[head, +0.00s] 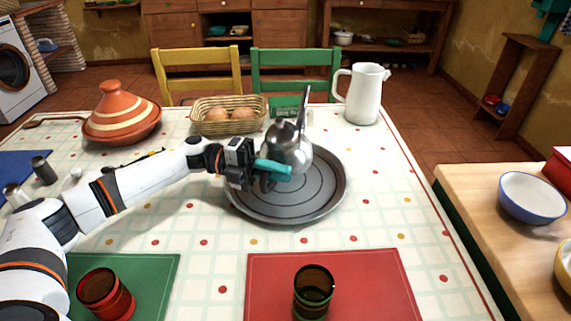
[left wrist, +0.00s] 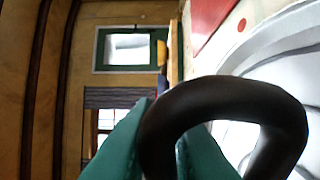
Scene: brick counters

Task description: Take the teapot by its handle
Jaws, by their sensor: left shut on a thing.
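A silver teapot (head: 288,150) with a tall spout is over the round grey metal tray (head: 307,205) in the middle of the table. It looks tilted; I cannot tell if its base touches the tray. My left gripper (head: 273,170) reaches in from the left, its teal fingers at the teapot's handle side. In the left wrist view the dark curved handle (left wrist: 222,92) passes between the teal fingers of my left gripper (left wrist: 165,150), which is shut on it. Most of the handle is hidden by the gripper in the head view. My right gripper is not in view.
A white pitcher (head: 363,95) and a bread basket (head: 228,115) stand behind the tray. A striped tagine (head: 122,115) stands at the back left. Cups rest on the green mat (head: 150,270) and red mat (head: 365,285) in front.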

